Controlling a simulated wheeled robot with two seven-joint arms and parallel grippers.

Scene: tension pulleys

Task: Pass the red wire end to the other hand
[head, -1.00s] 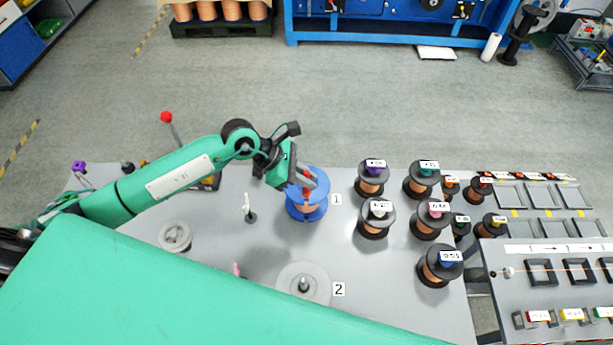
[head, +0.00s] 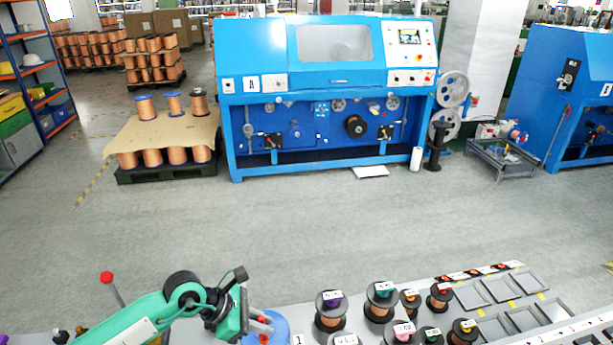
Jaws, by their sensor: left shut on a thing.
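My left gripper (head: 262,322) is low in the head view, over the blue spool (head: 281,326) beside the label 1. Small red parts show at its fingertips. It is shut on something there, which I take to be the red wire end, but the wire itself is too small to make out. The lower part of the blue spool is cut off by the bottom edge of the picture. My right gripper is not in view.
Several labelled wire spools (head: 331,311) stand on the table to the right of my left gripper. Empty grey trays (head: 497,289) lie further right. Beyond the table is open floor, then a blue machine (head: 330,90) and a pallet of copper spools (head: 165,150).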

